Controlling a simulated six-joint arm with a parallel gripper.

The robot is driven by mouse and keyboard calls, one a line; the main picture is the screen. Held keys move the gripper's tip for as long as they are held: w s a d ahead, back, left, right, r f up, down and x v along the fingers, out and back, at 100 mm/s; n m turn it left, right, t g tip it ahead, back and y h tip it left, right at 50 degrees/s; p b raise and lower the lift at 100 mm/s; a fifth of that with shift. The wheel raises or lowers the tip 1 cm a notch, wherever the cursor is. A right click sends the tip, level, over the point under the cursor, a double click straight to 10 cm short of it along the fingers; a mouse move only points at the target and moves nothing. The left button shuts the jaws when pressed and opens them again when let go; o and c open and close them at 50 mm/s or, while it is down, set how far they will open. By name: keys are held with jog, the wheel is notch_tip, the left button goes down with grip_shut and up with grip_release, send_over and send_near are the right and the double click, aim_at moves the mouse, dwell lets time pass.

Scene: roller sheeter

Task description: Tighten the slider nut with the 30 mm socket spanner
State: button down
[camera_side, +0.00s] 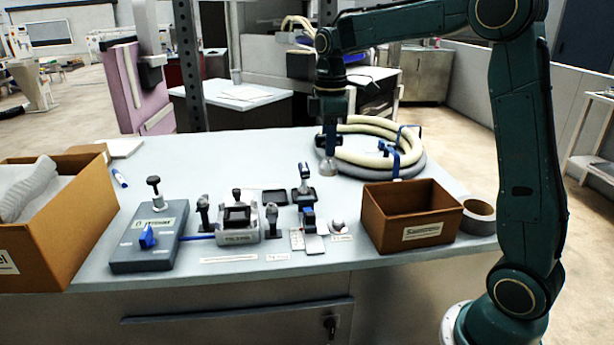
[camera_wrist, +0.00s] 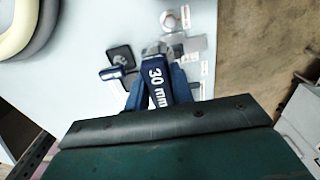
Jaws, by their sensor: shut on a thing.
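My gripper (camera_side: 329,148) is shut on the 30 mm socket spanner, whose grey lower end (camera_side: 328,168) shows below it, above the back of the table. In the wrist view the spanner's dark blue body (camera_wrist: 157,87), marked "30 mm", lies between the blue fingers, with its grey end beyond. A grey fixture (camera_side: 237,236) with dark upright posts at its sides stands mid-table. Left of it is a grey block (camera_side: 150,249) with a blue lever and a black-topped upright screw. I cannot tell which part is the slider nut.
A coiled hose (camera_side: 381,158) lies behind the gripper. A blue-and-black tool (camera_side: 303,182) stands in front of it, near small parts and labels. A brown box (camera_side: 411,216) and tape roll (camera_side: 479,209) stand at right. A larger box (camera_side: 72,233) stands left.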

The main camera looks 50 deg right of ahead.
jog(key=s+f, duration=0.3)
jog(key=f, duration=0.2)
jog(key=shift+s+a+f, duration=0.25)
jog(key=shift+s+f, duration=0.15)
jog(key=shift+f, duration=0.2)
jog(key=shift+f, duration=2.05)
jog(key=shift+f, duration=1.4)
dwell(0.8)
dwell(0.4)
